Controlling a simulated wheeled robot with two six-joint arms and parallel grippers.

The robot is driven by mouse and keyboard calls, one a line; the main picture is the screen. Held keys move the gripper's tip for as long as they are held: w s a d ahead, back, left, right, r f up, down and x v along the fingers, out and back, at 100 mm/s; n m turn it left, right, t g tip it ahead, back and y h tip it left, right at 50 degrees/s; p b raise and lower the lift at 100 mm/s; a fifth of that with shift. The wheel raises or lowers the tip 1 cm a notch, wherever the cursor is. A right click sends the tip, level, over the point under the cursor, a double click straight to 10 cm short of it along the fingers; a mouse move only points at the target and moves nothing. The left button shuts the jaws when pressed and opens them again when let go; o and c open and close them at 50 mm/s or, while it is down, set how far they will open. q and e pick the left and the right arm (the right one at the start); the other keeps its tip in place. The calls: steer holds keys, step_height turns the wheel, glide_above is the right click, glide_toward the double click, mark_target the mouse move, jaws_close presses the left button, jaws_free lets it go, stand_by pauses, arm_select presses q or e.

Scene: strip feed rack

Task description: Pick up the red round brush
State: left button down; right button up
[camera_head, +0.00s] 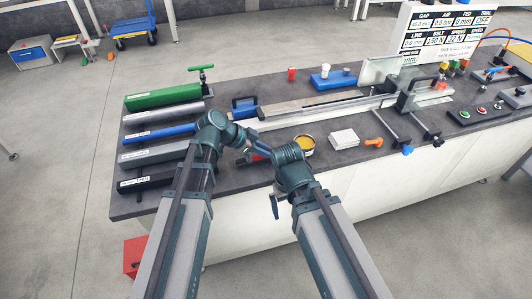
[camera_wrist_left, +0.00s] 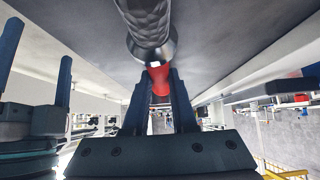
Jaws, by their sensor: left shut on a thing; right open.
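The red round brush (camera_wrist_left: 158,78) shows in the left wrist view as a short red part between the two fingers of my left gripper (camera_wrist_left: 158,100), which is shut on it. A grey textured cylinder with a flared metal collar continues beyond the red part. In the head view a small bit of red (camera_head: 258,157) shows low between my two arms, mostly hidden by them. My right gripper (camera_head: 268,143) is open close beside the left one. Two dark upright fingers stand apart at the left of the left wrist view.
A tin with yellow contents (camera_head: 304,144) stands just right of my right arm. Several long bars, including a green one (camera_head: 162,98), lie on the left of the dark bench (camera_head: 240,180). A long metal rail runs behind.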

arm_select(q)
step_height(320, 180, up, 10)
steer(key=p, duration=0.9)
steer(key=shift+p, duration=0.3)
steer(key=shift+f, duration=0.1)
steer(key=c, duration=1.4)
jaws_free()
jaws_close()
steer(key=shift+d, duration=0.15)
